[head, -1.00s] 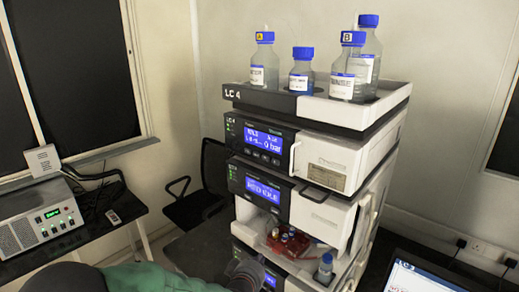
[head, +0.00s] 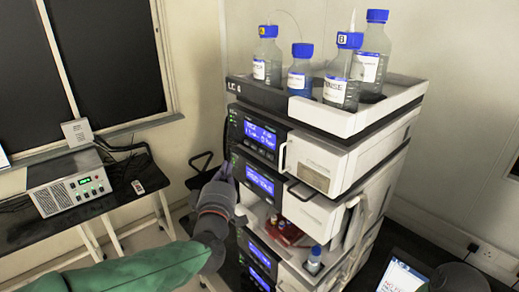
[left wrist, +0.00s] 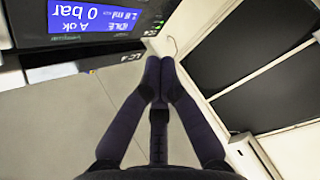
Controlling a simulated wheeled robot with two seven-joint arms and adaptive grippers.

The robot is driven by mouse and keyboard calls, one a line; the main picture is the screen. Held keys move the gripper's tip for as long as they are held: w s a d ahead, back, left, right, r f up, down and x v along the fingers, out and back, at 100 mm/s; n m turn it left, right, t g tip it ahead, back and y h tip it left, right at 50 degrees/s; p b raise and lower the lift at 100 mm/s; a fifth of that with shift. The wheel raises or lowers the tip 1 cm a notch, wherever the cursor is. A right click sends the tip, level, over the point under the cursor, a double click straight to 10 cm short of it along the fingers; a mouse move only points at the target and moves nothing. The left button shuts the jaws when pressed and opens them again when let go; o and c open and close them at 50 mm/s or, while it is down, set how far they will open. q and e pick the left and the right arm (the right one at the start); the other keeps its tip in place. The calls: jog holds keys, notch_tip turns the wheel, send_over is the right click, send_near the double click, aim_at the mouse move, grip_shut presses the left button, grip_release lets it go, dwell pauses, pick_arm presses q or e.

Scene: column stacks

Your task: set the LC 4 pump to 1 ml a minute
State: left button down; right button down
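The LC 4 pump (head: 262,139) is the top module of the stack, under the bottle tray, with a lit blue screen. In the left wrist view its screen (left wrist: 97,17) is upside down and reads "IDLE", "A ok", "0 bar" and a flow in ml whose digits are unclear. My left gripper (head: 226,172) is beside the front left of the stack, just below the pump panel. In the left wrist view its fingertips (left wrist: 160,62) meet with nothing between them, apart from the pump panel. A dark part of my right arm shows at bottom right; its fingers do not show.
Several blue-capped bottles stand in the tray (head: 355,122) on top. A second module with a blue screen (head: 260,182) sits below the pump. An open bay holds a red tray (head: 284,232). A grey box (head: 68,192) is on the left table. A laptop (head: 405,278) is at bottom right.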

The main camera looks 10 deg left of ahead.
aim_at(262, 151)
dwell(0.3)
pick_arm(q)
jog(key=shift+w+d+p, duration=0.35)
jog(key=shift+w+d, duration=0.55)
jog(key=shift+w, duration=0.25)
jog(key=shift+w+d+p, duration=0.4)
jog(key=shift+w+d, duration=0.5)
jog(key=shift+w, duration=0.3)
jog(key=shift+w+d+p, duration=0.35)
jog(key=shift+w+d, duration=0.55)
jog(key=shift+w, duration=0.25)
jog(key=shift+w+d, duration=0.25)
jog(key=shift+w, duration=0.05)
